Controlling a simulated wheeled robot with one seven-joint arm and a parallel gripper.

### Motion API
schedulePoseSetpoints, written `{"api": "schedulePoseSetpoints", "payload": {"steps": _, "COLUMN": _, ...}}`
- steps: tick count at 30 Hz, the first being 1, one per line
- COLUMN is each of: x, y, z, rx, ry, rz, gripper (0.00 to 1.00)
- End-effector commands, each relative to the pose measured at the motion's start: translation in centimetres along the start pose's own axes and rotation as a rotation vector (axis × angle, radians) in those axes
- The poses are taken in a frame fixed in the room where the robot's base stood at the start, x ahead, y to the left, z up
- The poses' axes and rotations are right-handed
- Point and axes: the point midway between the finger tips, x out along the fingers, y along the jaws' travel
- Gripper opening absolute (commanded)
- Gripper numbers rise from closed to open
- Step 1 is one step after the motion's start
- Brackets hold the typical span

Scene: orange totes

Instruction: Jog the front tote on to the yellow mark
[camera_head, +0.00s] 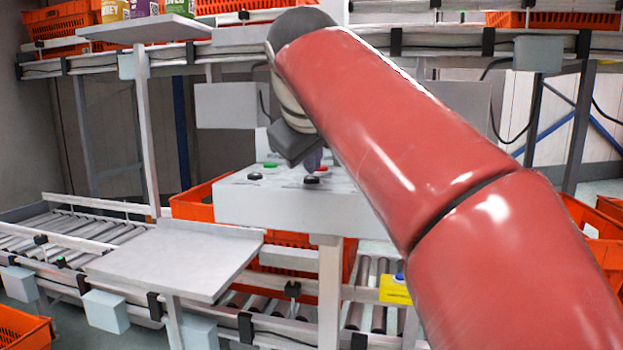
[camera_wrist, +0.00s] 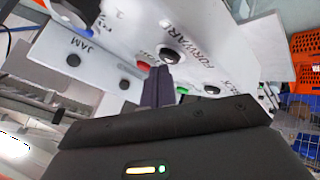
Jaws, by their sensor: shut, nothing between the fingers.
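The control panel (camera_head: 285,205) is a pale box on a post, with black, red and green buttons on top. My gripper (camera_head: 313,160) is over it. In the wrist view, my shut, empty fingers (camera_wrist: 157,80) point at the panel near a black button (camera_wrist: 169,55) beside the word FORWARD, with a red button (camera_wrist: 143,66) just left. I cannot tell whether the fingertips touch anything. An orange tote (camera_head: 190,207) sits on the lower roller conveyor behind the panel, which partly hides it. A yellow mark (camera_head: 395,291) is on the conveyor's front rail, right of the tote.
A grey shelf plate (camera_head: 180,262) stands left of the panel. In the wrist view a panel section labelled JAM has a black button (camera_wrist: 73,60). The upper conveyor (camera_head: 420,42) carries more orange totes. My red arm covers much of the right side. Left rollers (camera_head: 60,230) are bare.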

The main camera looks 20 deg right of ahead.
Motion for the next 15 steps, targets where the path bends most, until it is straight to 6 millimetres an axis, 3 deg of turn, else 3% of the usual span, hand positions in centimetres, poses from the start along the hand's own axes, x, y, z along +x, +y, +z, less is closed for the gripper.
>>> {"api": "schedulePoseSetpoints", "payload": {"steps": 15, "x": 0.45, "y": -0.32, "z": 0.32, "rx": 0.0, "ry": -0.001, "rz": 0.0, "gripper": 0.0}}
